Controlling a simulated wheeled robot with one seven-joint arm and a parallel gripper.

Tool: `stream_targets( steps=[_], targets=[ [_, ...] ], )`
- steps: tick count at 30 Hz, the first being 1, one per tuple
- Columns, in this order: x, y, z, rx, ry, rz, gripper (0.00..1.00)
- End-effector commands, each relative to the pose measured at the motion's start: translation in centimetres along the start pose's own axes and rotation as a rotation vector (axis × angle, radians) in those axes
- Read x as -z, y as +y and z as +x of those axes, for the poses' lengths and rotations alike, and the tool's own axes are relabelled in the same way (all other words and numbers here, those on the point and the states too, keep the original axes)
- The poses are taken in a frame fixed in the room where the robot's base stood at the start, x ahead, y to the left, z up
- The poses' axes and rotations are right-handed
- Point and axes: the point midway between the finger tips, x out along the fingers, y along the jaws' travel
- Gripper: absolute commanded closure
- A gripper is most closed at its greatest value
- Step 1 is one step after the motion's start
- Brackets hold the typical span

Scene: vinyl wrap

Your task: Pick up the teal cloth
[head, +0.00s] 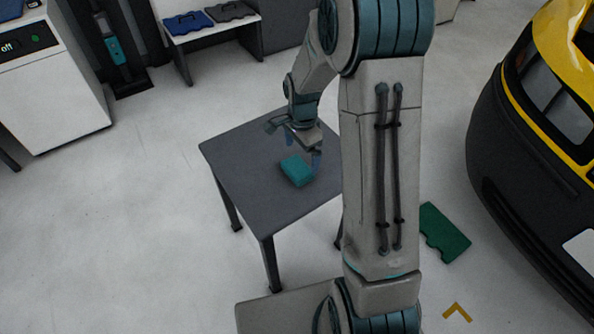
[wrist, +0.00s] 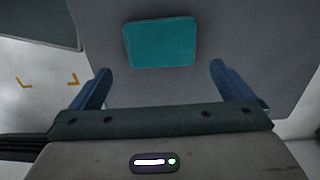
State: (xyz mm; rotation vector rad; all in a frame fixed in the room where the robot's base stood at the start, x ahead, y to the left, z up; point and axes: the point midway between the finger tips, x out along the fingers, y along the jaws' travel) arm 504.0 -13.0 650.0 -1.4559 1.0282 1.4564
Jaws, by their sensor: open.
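The teal cloth (head: 297,171) is a folded, block-like pad lying on the grey table (head: 238,180) in the head view. In the wrist view the teal cloth (wrist: 160,43) shows as a flat, slightly skewed rectangle ahead of the fingertips, centred between them. My gripper (head: 302,145) hangs just above and beside the cloth in the head view. In the wrist view my gripper (wrist: 160,78) has its two blue fingers wide apart with nothing between them. The cloth appears apart from the fingers.
A green piece (head: 444,232) lies on the floor right of my arm. A yellow and black vehicle (head: 545,120) stands at the right. A bench with a blue folded item (head: 188,22) and a dark one is at the back. A white cabinet (head: 50,85) stands at the left.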

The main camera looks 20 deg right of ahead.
Motion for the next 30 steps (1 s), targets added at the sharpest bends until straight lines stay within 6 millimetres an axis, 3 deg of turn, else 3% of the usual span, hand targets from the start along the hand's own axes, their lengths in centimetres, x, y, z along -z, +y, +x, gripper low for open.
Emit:
stream_targets(
  steps=[10, 18, 23, 30],
  targets=[
    [-1.2, -0.1, 4.6, -0.002, -0.001, 0.0, 0.0],
    [-1.1, -0.2, 5.0, 0.001, 0.0, 0.0, 0.0],
    [-1.1, -0.2, 5.0, 0.0, 0.0, 0.0, 0.41],
    [-1.2, -0.2, 5.0, 0.0, 0.0, -0.001, 0.41]
  ],
)
